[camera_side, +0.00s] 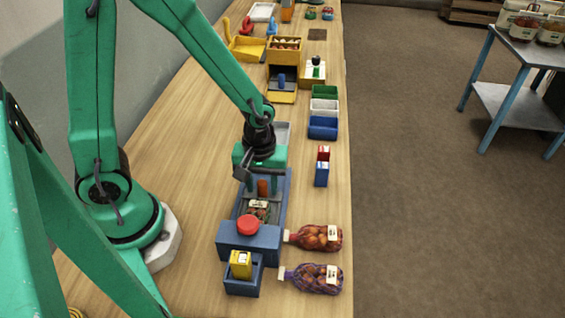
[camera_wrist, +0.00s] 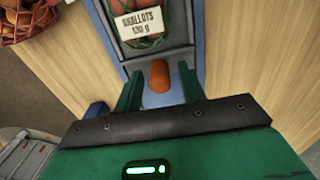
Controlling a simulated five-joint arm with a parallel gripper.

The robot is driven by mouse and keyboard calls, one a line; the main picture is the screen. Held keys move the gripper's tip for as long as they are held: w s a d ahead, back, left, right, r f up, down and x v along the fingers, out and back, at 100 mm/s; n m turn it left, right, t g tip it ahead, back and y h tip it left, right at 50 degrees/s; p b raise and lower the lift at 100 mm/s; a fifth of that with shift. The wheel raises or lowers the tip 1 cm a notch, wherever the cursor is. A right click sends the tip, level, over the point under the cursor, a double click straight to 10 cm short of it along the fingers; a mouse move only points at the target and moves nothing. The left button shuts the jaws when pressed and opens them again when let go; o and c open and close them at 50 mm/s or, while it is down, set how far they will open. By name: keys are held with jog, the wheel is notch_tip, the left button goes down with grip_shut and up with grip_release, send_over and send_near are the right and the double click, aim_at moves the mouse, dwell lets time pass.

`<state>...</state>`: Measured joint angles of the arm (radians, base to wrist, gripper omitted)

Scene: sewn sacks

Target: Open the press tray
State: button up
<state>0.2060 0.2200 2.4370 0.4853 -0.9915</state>
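The press is a long blue machine (camera_side: 248,243) with a red round button (camera_side: 248,224) on its near end. Its dark tray (camera_side: 242,207) holds a netted sack labelled shallots (camera_side: 259,213), which also shows in the wrist view (camera_wrist: 153,38). An upright orange handle (camera_side: 263,187) stands at the tray's far end. In the wrist view the handle (camera_wrist: 159,76) is between my two green fingers, with a gap on each side. My gripper (camera_wrist: 158,80) is open and points down over that end. In the side view my gripper (camera_side: 245,172) partly hides the press's far end.
Two netted bottle-shaped sacks (camera_side: 315,237) (camera_side: 318,278) lie right of the press. A small blue bin (camera_side: 242,282) with a yellow box stands in front. Red and blue boxes (camera_side: 322,170) and coloured bins (camera_side: 323,127) stand farther back. The wooden table (camera_side: 165,130) is clear at left.

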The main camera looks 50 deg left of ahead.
grip_shut()
jog(key=shift+w+a, duration=2.2)
jog(key=shift+w, duration=0.05)
jog(key=shift+o, duration=0.9)
grip_release()
jog(key=shift+r, duration=0.2)
